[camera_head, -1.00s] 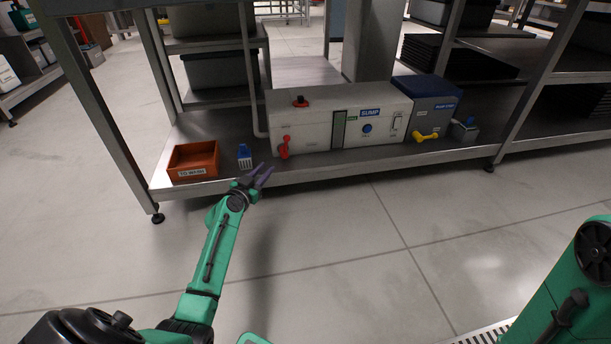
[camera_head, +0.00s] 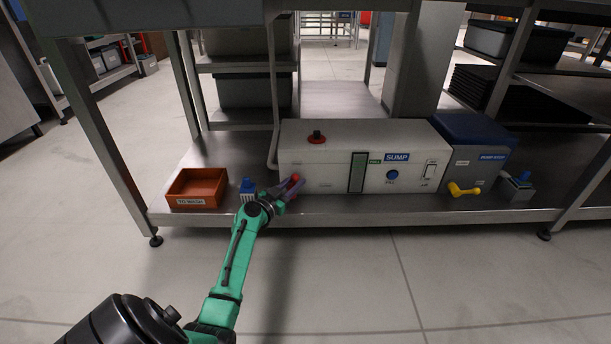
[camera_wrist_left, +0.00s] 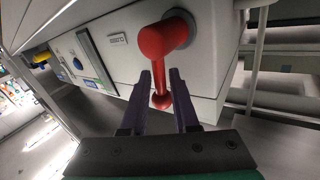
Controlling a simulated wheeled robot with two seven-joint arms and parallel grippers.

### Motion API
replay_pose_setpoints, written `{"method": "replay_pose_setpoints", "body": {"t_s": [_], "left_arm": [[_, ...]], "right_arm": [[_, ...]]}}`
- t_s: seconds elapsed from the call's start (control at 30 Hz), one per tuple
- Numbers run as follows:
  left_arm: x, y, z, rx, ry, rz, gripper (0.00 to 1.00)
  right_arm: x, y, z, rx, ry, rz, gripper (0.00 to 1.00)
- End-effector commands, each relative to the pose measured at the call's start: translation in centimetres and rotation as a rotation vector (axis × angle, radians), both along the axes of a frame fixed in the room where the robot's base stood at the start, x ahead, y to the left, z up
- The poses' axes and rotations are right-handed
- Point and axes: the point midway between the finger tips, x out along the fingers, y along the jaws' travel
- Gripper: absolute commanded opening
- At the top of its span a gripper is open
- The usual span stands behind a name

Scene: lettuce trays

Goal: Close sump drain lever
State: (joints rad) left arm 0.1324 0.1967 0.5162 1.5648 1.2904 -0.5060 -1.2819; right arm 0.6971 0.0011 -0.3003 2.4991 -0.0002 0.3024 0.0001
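The white sump box (camera_head: 345,165) stands on the low steel shelf, with a blue SUMP label on its front. The red lever (camera_head: 296,179) is at the left end of that front, partly hidden by my left gripper (camera_head: 289,191). In the left wrist view, the red lever (camera_wrist_left: 157,42) shows its thick pivot on the box and a thin arm ending in a red knob. My left gripper (camera_wrist_left: 161,98) is open, with one dark purple finger on each side of the knob end. I cannot tell whether either finger touches it. My right gripper is out of view.
An orange tray (camera_head: 197,206) and a blue-and-white item (camera_head: 247,187) sit left of the sump box. A blue-lidded grey box (camera_head: 470,160) with a yellow lever (camera_head: 464,190) stands to its right. Shelf posts flank the space; the floor in front is clear.

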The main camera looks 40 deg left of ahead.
Motion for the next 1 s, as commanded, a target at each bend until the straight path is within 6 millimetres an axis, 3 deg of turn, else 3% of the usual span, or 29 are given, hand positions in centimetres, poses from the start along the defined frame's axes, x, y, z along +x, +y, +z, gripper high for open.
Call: {"method": "replay_pose_setpoints", "body": {"t_s": [0.2, 0.23, 0.3, 1.0], "left_arm": [[-0.04, 0.03, -0.07, 0.000, 0.001, 0.000, 0.28], [-0.04, 0.03, -0.07, 0.000, 0.001, 0.000, 0.25], [-0.04, 0.03, -0.07, -0.001, 0.001, 0.000, 0.00], [-0.02, -0.01, -0.03, -0.001, 0.000, 0.000, 0.00]], "right_arm": [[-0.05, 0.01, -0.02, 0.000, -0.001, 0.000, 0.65], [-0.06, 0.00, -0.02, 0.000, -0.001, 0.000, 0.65], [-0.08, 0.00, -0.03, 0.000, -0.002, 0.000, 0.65], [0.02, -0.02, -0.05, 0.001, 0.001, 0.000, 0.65]]}}
